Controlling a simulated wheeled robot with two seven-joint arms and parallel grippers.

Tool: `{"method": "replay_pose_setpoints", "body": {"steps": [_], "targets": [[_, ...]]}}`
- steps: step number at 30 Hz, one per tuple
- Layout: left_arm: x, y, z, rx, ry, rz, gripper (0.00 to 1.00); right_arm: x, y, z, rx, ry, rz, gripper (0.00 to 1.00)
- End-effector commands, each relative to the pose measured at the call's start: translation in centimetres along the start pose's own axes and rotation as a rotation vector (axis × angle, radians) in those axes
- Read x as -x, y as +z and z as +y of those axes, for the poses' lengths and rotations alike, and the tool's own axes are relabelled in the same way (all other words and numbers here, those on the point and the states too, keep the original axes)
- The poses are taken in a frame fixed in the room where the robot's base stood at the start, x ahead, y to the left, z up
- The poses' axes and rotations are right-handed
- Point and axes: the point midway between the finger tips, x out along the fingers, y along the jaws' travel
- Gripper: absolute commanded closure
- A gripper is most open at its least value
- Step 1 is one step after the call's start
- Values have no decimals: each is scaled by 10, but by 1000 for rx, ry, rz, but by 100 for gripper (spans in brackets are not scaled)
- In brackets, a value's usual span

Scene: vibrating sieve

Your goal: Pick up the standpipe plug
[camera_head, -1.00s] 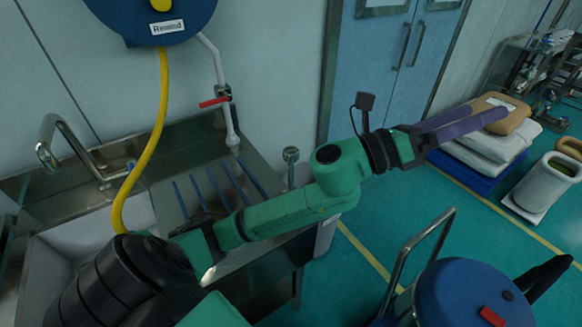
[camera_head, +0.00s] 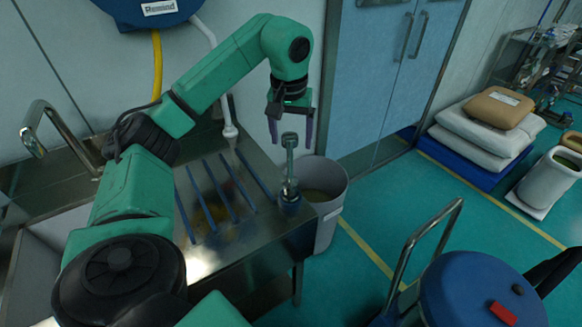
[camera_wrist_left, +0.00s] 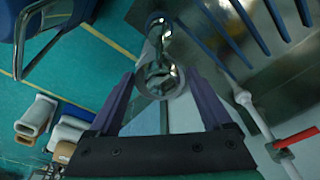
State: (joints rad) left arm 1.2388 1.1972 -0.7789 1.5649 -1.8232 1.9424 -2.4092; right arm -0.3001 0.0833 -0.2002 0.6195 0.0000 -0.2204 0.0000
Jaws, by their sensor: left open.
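The standpipe plug (camera_head: 289,170) is a grey metal upright piece with a ringed top and a dark round base. It stands at the right front corner of the steel drainboard. In the left wrist view the plug (camera_wrist_left: 155,58) points toward the camera, its round top between the fingers' line. My left gripper (camera_head: 290,140) points down over it, with its two purple fingers open on either side of the plug's top. In the wrist view the left gripper (camera_wrist_left: 161,76) shows a gap around the plug; contact is not visible. My right gripper is not in view.
The steel drainboard (camera_head: 262,236) has several blue bars. A grey bin (camera_head: 329,212) stands on the floor right of the plug. A tap (camera_head: 34,140) is at the left, and a blue-lidded drum (camera_head: 470,290) with a metal handle is at front right.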

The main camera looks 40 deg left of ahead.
Motion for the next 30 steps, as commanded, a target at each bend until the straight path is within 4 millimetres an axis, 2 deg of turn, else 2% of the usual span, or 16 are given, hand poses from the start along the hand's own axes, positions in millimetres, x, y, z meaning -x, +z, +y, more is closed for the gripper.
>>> {"method": "replay_pose_setpoints", "body": {"steps": [4, 10, 17, 21, 23, 24, 30], "targets": [[-15, 2, -2, 0, -2, -2, 17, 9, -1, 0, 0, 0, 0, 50], [-51, 4, -2, -1, 2, -1, 17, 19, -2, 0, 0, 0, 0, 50], [-56, 4, -1, -1, 4, 2, 17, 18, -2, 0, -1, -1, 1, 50], [-56, 4, -1, -1, 4, 2, 70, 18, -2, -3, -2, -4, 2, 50], [-56, 4, -1, -1, 4, 2, 93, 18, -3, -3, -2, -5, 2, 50], [-56, 4, -1, -1, 4, 2, 100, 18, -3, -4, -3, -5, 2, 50], [-55, 4, -1, 0, 5, 2, 100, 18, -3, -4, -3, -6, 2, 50]]}}
